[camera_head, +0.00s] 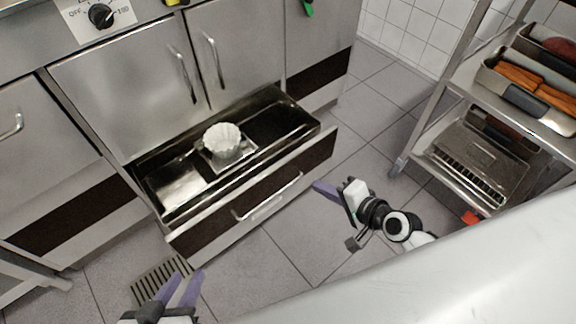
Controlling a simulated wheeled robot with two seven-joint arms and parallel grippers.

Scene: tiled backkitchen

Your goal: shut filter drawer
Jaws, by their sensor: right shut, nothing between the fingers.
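The drawer (318,158) at the bottom of the steel cabinet is pulled open. Its dark front carries a pale bar handle (270,195). Inside it sits a white fluted filter stack (223,139) on a small metal tray. My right gripper (322,187) is shut and empty, just to the right of the drawer front and apart from the handle. My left gripper (184,286) is at the bottom left, below the drawer's left corner, with its two purple fingers apart and nothing visible between them.
A steel rack (452,95) stands at the right with trays of food and a lower tray (465,160). A floor drain grate (160,279) lies near my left gripper. A pale surface (430,285) fills the lower right.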

